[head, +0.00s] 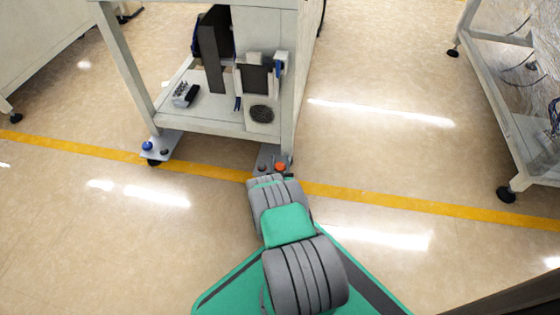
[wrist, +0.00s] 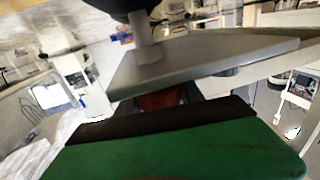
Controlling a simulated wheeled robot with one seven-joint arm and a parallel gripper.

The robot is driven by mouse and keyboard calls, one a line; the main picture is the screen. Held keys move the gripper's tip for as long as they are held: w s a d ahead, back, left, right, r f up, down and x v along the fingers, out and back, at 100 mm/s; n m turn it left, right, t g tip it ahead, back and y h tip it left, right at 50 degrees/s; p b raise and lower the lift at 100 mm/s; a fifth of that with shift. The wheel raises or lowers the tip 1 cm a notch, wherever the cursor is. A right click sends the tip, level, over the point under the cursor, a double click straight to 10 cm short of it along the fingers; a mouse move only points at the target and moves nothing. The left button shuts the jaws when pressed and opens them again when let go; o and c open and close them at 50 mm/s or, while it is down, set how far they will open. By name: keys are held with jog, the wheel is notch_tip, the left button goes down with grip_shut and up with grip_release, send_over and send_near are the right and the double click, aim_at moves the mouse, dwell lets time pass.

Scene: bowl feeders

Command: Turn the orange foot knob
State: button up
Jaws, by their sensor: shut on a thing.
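The orange foot knob (head: 281,167) sits at the metal foot plate (head: 266,158) under the right front leg of the workbench. My arm reaches down to it, and its links hide most of my gripper in the head view. In the wrist view the reddish-orange knob (wrist: 162,100) shows in shadow between the dark edge of my gripper (wrist: 160,113) and the grey foot plate (wrist: 190,62). My gripper is shut on the knob. The far side of the knob and the finger contact are hidden.
The left front leg has a similar foot plate with a blue knob (head: 147,146). The workbench's lower shelf (head: 215,115) holds several devices above my gripper. Another frame stands on a caster (head: 506,194) at the right. The floor around the yellow line (head: 400,203) is clear.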

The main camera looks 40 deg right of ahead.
jog(key=shift+f+m+g+h, duration=0.1)
jog(key=shift+m+g+h, duration=0.5)
jog(key=shift+g+h, duration=0.1)
jog(key=shift+s+f+m+g+h+b, duration=0.15)
jog(key=shift+m+g+h+b, duration=0.25)
jog(key=shift+m+g+h, duration=0.25)
jog(key=shift+s+d+r+m+g+h, duration=0.2)
jog(key=shift+m+g+h, duration=0.4)
jog(key=shift+g, duration=0.3)
jog(key=shift+s+d+r+m+g+h, duration=0.1)
jog(key=shift+s+m+g+h, duration=0.2)
jog(key=shift+m+g, duration=0.45)
jog(key=shift+w, duration=0.1)
jog(key=o, duration=1.3)
jog(key=shift+c, duration=0.2)
jog(key=shift+o, duration=0.6)
jog(key=p+v, duration=0.1)
jog(key=v, duration=0.6)
jog(key=shift+a+p, duration=0.4)
